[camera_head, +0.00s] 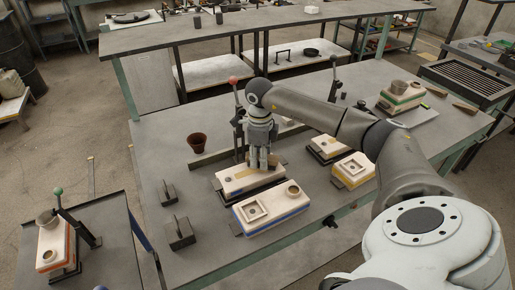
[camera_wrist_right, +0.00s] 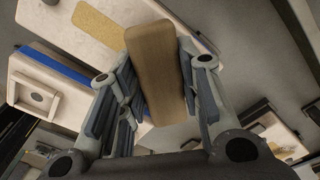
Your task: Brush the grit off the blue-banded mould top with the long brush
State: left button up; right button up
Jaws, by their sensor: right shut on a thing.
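The blue-banded mould (camera_head: 272,222) lies at the near edge of the middle table, with a square basin on its left and a round cup on its right. It also shows at the left of the wrist view (camera_wrist_right: 24,75). My right gripper (camera_head: 262,166) is above the orange-banded mould, just behind the blue-banded one. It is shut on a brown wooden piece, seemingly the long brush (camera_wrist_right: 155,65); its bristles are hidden. A speckled tan patch (camera_wrist_right: 98,22) lies on a pale surface; I cannot tell whether it is grit. My left gripper is out of view.
The orange-banded mould (camera_head: 232,185) lies just behind the blue-banded one, and the yellow-banded mould (camera_head: 353,168) to its right. A brown pot (camera_head: 197,143) stands behind left. Two dark weights (camera_head: 180,233) stand at left. An upright red-knobbed lever (camera_head: 235,95) rises near my gripper.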

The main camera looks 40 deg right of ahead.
jog(key=shift+m, duration=0.3)
jog(key=r, duration=0.1)
jog(key=w+d+r+p, duration=0.1)
jog(key=r, duration=0.1)
jog(key=shift+w+d+r+p, duration=0.2)
jog(key=shift+w+r+p, duration=0.05)
jog(key=shift+r+p, duration=0.15)
grip_shut()
jog(key=shift+w+a+r+p, duration=0.1)
jog(key=shift+w+r+p, duration=0.15)
jog(key=shift+r+p, duration=0.65)
jog(key=shift+s+d+r, duration=0.2)
jog(key=shift+s+d, duration=0.05)
jog(key=shift+s, duration=0.35)
jog(key=shift+s+d+r, duration=0.2)
jog(key=shift+s, duration=0.4)
jog(key=shift+s+d+f, duration=0.1)
jog(key=shift+s, duration=0.1)
jog(key=shift+w+f, duration=0.1)
jog(key=shift+w, duration=0.1)
jog(key=shift+w+a, duration=0.25)
jog(key=shift+w, duration=0.05)
jog(key=shift+a+r+p, duration=0.25)
jog(key=shift+r+p, duration=0.45)
jog(key=shift+r, duration=0.55)
jog(key=shift+s+r, duration=0.1)
jog(key=shift+r, duration=0.1)
jog(key=shift+f, duration=0.1)
